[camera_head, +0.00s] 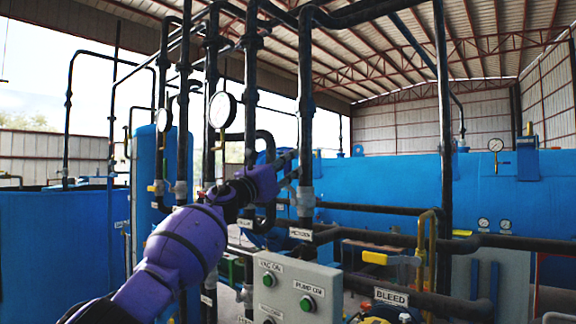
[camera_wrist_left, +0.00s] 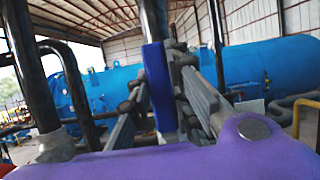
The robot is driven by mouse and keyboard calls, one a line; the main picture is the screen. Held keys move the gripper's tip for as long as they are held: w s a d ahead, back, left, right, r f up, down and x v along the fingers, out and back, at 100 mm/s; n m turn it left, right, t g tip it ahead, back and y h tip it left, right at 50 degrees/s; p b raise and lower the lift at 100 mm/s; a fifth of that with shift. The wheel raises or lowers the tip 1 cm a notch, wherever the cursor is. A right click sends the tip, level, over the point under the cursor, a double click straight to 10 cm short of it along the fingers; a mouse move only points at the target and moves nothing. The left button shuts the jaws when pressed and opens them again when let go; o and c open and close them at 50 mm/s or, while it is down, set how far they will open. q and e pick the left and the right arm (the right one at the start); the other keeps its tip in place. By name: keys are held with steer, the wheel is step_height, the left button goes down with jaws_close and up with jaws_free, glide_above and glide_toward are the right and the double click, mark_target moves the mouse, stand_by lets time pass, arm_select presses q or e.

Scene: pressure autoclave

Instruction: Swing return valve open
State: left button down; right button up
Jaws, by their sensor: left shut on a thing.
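My left gripper (camera_head: 290,160), on its purple arm, reaches up to the dark vertical pipe (camera_head: 305,110) in the middle of the head view. In the left wrist view a flat blue lever handle (camera_wrist_left: 157,85) stands upright between the two grey fingers of the gripper (camera_wrist_left: 165,105), which are shut on it. I take it to be the return valve's handle. The head view hides the handle behind the gripper, so how far the valve is turned cannot be told. My right gripper is not in view.
A grey control box (camera_head: 285,292) with green buttons stands below the arm. A yellow-handled valve (camera_head: 375,257) and a BLEED label (camera_head: 391,297) are to the right. Pressure gauges (camera_head: 222,110) and pipes crowd the left. A large blue tank (camera_head: 390,180) fills the back.

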arm_select(q)
steer(key=c, duration=1.6)
jaws_free()
steer(key=shift+a+f, duration=0.1)
steer(key=shift+w, duration=0.1)
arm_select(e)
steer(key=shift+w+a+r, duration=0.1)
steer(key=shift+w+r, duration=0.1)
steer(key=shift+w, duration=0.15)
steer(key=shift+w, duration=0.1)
arm_select(q)
steer(key=v, duration=1.2)
